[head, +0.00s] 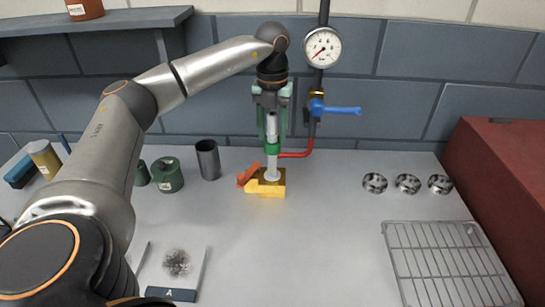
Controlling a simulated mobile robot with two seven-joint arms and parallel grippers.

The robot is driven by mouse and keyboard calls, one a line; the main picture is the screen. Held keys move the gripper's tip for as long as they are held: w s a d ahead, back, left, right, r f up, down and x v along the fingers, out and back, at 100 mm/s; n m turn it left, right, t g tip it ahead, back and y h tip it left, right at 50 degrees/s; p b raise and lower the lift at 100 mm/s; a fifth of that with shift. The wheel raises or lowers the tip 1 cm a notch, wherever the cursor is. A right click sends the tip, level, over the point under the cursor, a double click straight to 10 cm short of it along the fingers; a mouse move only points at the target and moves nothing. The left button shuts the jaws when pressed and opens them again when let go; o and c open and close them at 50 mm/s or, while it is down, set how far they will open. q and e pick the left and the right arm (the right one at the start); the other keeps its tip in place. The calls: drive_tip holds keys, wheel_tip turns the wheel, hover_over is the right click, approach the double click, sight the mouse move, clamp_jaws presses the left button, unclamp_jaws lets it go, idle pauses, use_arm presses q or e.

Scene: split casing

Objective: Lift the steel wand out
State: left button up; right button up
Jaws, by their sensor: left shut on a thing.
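The steel wand (272,163) stands upright at the middle of the bench, a pale grey rod with a green band around it. Its lower end meets a yellow block (265,189) with an orange lever at its left; whether the tip is inside the block or just above it I cannot tell. My left gripper (272,136) points straight down from above and is shut on the wand's upper part, one finger on each side. My right gripper is not in view.
A red pipe (296,155) and a blue-handled valve (338,109) are close behind, right of the gripper. A dark grey cup (208,160) and green canister (167,175) stand left. Several metal rings and a wire rack (446,262) lie right. The front middle is clear.

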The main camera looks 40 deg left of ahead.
use_arm(q)
clamp_jaws()
